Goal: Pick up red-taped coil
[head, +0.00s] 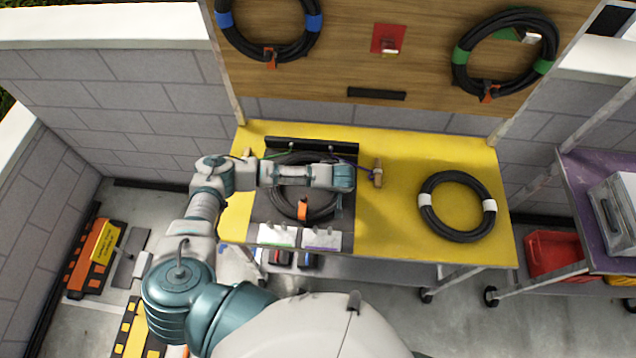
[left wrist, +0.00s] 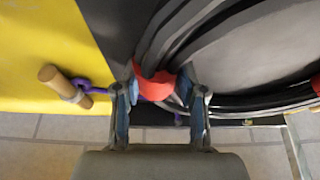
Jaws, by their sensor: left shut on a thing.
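The coil (head: 322,212) is a black cable ring on the dark panel of the yellow table, partly hidden under my left arm in the head view. In the left wrist view its black strands (left wrist: 205,25) pass through a band of red tape (left wrist: 155,86), and more red shows at the right edge. My left gripper (left wrist: 160,92) is shut on the coil at this red band, one finger on each side. In the head view its fingers are hidden behind my wrist. My right gripper is not in view.
A white-taped coil (head: 457,206) lies to the right on the yellow table (head: 395,215). A wooden-handled purple hook (head: 377,172) is close to my wrist. Blue-taped (head: 268,52) and green-taped (head: 505,88) coils hang on the board. A purple-topped cart (head: 590,205) stands at right.

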